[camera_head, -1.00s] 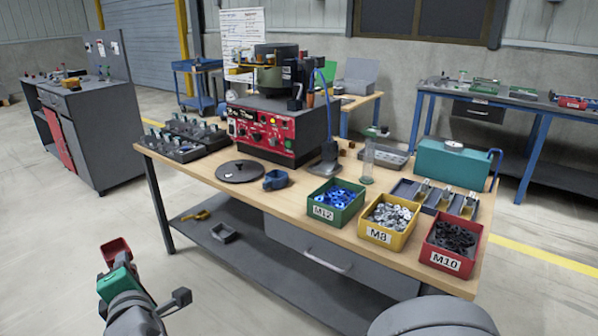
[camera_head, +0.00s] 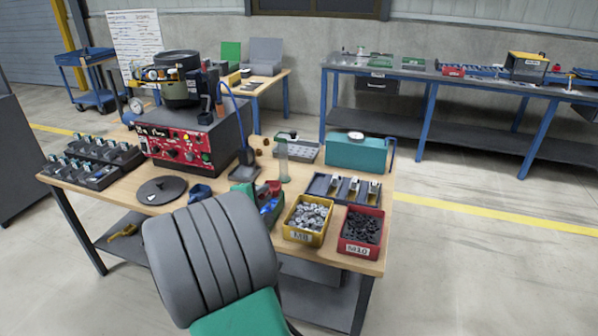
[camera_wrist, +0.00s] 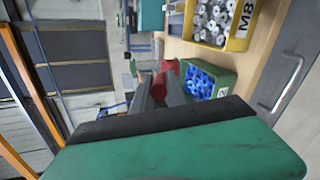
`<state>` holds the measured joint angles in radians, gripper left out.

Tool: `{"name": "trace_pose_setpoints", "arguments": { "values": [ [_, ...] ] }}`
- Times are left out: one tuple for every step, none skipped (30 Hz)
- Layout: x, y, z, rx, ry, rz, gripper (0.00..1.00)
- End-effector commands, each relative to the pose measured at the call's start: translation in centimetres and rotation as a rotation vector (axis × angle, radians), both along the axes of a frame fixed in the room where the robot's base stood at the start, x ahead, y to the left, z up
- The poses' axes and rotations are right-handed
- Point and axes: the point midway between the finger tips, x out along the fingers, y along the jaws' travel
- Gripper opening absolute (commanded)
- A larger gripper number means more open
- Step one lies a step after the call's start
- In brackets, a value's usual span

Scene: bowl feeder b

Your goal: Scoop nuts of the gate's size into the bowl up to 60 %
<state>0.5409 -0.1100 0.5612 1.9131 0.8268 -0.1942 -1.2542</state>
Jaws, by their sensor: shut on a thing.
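My gripper (camera_wrist: 164,92) is shut on a red scoop (camera_wrist: 166,72), which also shows small in the head view (camera_head: 272,187). The scoop is beside or above the green bin (camera_wrist: 219,73) of blue nuts (camera_wrist: 198,82); its exact height is unclear. In the head view my arm partly hides this bin and its blue nuts (camera_head: 269,207). The yellow M8 bin (camera_head: 290,234) holds silvery nuts (camera_head: 309,214). The red M10 bin (camera_head: 357,249) holds dark nuts (camera_head: 361,227).
A black disc (camera_head: 161,190) and a blue cup (camera_head: 200,194) lie on the wooden table. A clear cylinder (camera_head: 283,160), a teal box (camera_head: 358,155) and a tray of metal parts (camera_head: 325,183) stand behind the bins. Dark fixtures (camera_head: 92,165) fill the left end.

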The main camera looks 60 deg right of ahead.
Motion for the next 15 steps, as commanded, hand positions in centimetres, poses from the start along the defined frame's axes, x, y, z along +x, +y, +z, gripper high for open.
{"name": "trace_pose_setpoints", "arguments": {
  "values": [
    [-2.3,-2.1,0.9,0.009,0.005,-0.06,0.0],
    [-3.5,-3.0,0.9,0.013,0.005,-0.09,0.0],
    [-4.9,-4.1,0.8,0.018,0.007,-0.123,0.0],
    [-5.8,-4.8,0.8,0.021,0.007,-0.146,0.0],
    [-6.6,-5.3,0.7,0.024,0.008,-0.164,0.0],
    [-7.4,-5.9,0.6,0.026,0.007,-0.183,0.0],
    [-8.0,-6.2,0.5,0.028,0.008,-0.195,0.0],
    [-8.3,-6.5,0.4,0.03,0.008,-0.204,0.0],
    [-8.6,-6.7,0.3,0.032,0.008,-0.211,0.0],
    [-8.8,-6.8,0.2,0.035,0.008,-0.214,0.0],
    [-8.8,-6.9,0.0,0.037,0.009,-0.216,0.0],
    [-8.9,-6.9,-0.2,0.044,0.01,-0.217,0.0],
    [-8.8,-7.0,-0.4,0.05,0.012,-0.216,0.0],
    [-8.8,-7.0,-0.6,0.058,0.015,-0.216,0.0],
    [-8.8,-7.1,-1.1,0.072,0.018,-0.215,0.0]
  ]
}}
